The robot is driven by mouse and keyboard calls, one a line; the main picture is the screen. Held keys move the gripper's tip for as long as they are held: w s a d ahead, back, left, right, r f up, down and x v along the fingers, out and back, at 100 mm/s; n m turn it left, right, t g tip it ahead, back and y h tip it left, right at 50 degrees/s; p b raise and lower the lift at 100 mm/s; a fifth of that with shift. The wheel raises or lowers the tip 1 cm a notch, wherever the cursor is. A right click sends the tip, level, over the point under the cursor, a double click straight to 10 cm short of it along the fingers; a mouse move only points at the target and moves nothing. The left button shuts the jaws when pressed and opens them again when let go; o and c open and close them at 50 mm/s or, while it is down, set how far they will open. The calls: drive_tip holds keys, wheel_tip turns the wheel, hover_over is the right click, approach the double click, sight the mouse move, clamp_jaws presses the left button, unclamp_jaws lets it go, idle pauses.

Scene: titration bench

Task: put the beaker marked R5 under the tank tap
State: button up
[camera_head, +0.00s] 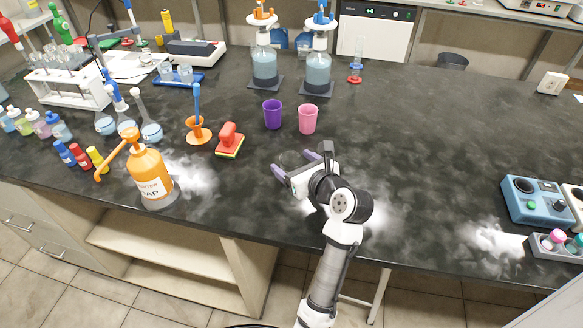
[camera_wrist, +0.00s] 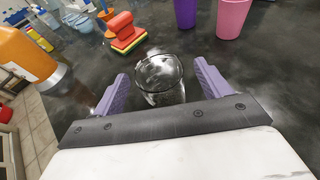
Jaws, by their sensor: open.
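A clear glass beaker (camera_wrist: 160,82) stands upright on the dark bench between my gripper's purple fingers. Any mark R5 on it is not readable. In the head view the beaker (camera_head: 290,160) is faint. My gripper (camera_head: 302,160) is low at the bench, its fingers apart on either side of the beaker; in the wrist view my gripper (camera_wrist: 161,73) shows a gap between finger and glass on both sides. I cannot tell which part is the tank tap.
A purple cup (camera_head: 272,114) and a pink cup (camera_head: 308,119) stand behind the beaker. A red stamp-like block (camera_head: 230,141), an orange funnel stand (camera_head: 198,132) and an orange soap bottle (camera_head: 150,172) are to the left. The bench right of the cups is mostly clear up to a blue device (camera_head: 538,200).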

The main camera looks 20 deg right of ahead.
drive_tip(key=shift+x, duration=0.9)
drive_tip(key=shift+c, duration=0.4)
drive_tip(key=c, duration=1.1)
drive_tip(key=shift+r, duration=0.15)
